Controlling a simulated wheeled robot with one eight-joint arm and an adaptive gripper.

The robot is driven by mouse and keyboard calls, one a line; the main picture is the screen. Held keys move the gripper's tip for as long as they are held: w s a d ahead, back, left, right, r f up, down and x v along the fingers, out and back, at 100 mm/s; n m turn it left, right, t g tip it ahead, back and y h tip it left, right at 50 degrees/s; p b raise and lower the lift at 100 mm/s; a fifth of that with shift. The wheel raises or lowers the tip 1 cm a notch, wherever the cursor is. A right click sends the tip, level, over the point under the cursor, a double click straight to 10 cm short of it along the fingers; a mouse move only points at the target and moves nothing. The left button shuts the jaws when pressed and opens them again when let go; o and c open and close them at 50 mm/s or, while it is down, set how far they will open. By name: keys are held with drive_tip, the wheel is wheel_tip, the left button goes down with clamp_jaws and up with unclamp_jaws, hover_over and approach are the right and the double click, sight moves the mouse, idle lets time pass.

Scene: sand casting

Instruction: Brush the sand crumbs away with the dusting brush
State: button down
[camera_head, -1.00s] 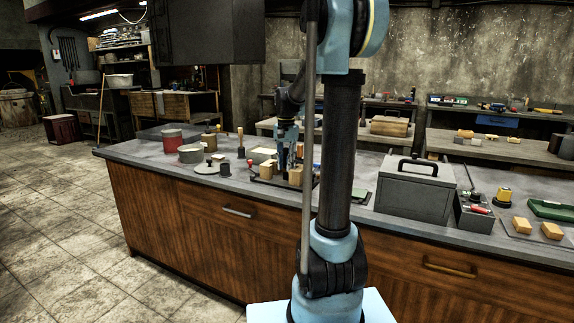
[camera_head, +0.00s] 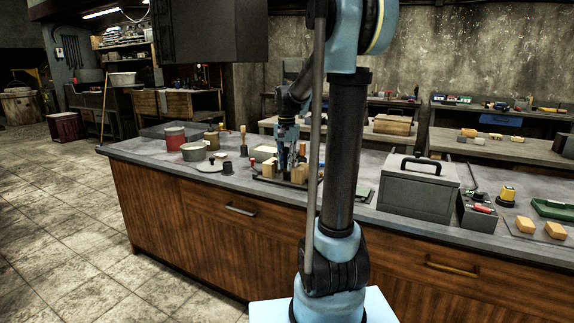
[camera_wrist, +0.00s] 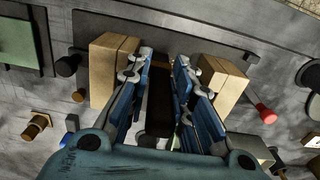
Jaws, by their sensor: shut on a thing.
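My gripper (camera_head: 287,162) is low over the dark tray on the worktop, among wooden blocks. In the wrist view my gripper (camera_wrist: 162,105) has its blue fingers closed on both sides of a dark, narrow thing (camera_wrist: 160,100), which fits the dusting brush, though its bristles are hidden. One wooden block (camera_wrist: 112,68) stands left of the fingers and another wooden block (camera_wrist: 222,85) right of them. The blocks also show in the head view, one to the left (camera_head: 269,168) and one to the right (camera_head: 299,174). I cannot make out sand crumbs in either view.
The dark tray (camera_wrist: 200,32) lies under the blocks. A red-ended tool (camera_wrist: 266,113) is on the right in the wrist view. A green plate (camera_wrist: 17,42) is on the left. A grey lidded box (camera_head: 417,188) and a red can (camera_head: 174,138) stand on the worktop.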

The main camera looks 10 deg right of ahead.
drive_tip(key=shift+d, duration=0.1)
drive_tip(key=shift+w+d, duration=0.2)
drive_tip(key=shift+w, duration=0.2)
drive_tip(key=shift+w+d, duration=0.3)
drive_tip(key=shift+w, duration=0.1)
drive_tip(key=shift+w+d, duration=0.3)
drive_tip(key=shift+w, duration=0.1)
drive_tip(key=shift+w+d, duration=0.25)
drive_tip(key=shift+w, duration=0.1)
drive_tip(key=shift+w, duration=0.1)
